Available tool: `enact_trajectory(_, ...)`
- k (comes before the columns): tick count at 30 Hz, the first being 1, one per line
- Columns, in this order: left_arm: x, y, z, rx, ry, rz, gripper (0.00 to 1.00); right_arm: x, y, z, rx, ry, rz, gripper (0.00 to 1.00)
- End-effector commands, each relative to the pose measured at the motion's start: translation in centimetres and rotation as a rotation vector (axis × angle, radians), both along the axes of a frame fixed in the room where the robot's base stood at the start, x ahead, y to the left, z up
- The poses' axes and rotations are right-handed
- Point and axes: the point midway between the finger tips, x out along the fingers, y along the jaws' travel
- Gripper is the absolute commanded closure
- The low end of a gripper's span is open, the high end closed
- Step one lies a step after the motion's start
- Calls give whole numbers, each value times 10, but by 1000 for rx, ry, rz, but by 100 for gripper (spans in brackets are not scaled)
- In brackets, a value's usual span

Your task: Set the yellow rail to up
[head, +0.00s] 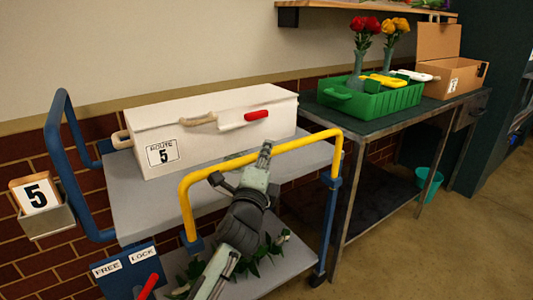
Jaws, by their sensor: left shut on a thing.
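The yellow rail (207,172) spans the near side of the cart, its two ends meeting blue posts. It stands raised, with its top bar above the top shelf's near edge. My left gripper (265,152) is shut on the middle of the rail's top bar and hides a short part of it. My right gripper is not in view.
A white box (215,120) labelled "Route 5" sits on the cart's grey top shelf (135,205). Greenery (272,245) lies on the lower shelf. A FREE/LOCK plate (122,270) with a red lever (148,286) is at lower left. A table with a green crate (400,98) stands right.

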Motion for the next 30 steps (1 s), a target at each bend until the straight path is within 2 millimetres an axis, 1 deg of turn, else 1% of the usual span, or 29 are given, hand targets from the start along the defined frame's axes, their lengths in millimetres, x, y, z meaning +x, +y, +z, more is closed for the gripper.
enact_trajectory(1,0,0,10,-2,-19,-1,100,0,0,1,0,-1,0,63)
enact_trajectory(3,0,0,11,-2,-20,-2,100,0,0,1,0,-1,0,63)
enact_trajectory(4,0,0,11,-2,-20,-2,80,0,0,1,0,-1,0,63)
enact_trajectory(6,0,0,11,-3,-20,-2,71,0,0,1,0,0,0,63)
enact_trajectory(9,0,0,10,-3,-18,-1,61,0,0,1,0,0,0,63)
enact_trajectory(17,0,0,5,-2,-10,0,61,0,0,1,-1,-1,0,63)
enact_trajectory(20,-5,1,3,-1,-8,-1,61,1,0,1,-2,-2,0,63)
enact_trajectory(23,-18,3,1,0,-7,-1,61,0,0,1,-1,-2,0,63)
enact_trajectory(30,-68,12,-6,-1,-7,-1,61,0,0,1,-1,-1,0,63)
